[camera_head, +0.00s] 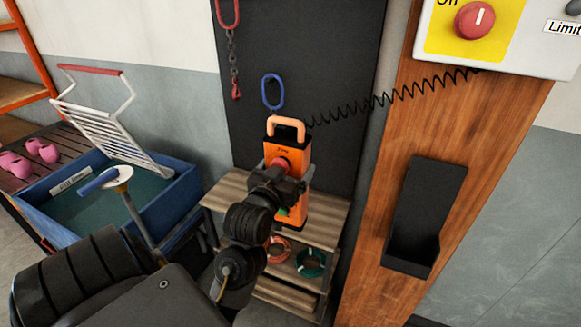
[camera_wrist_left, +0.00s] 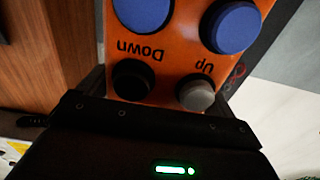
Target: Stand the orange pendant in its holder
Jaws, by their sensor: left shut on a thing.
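The orange pendant (camera_head: 288,147) is upright in front of the dark wall panel, its loop handle on top. My left gripper (camera_head: 286,175) is shut on the pendant's body. In the left wrist view the pendant (camera_wrist_left: 178,50) fills the top middle, with blue, black and grey buttons and upside-down "Down" and "Up" labels. My left arm hides part of its front in the head view. The holder (camera_head: 425,215), a black open pocket with a tall back plate, is on the wooden post, right of the pendant and apart from it. It looks empty. My right gripper is not in view.
A coiled black cord (camera_head: 400,98) runs from near the pendant's top to the control box (camera_head: 505,30) on the post. A slatted shelf (camera_head: 230,187) with rings stands below the pendant. A blue tub (camera_head: 180,212) is at left.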

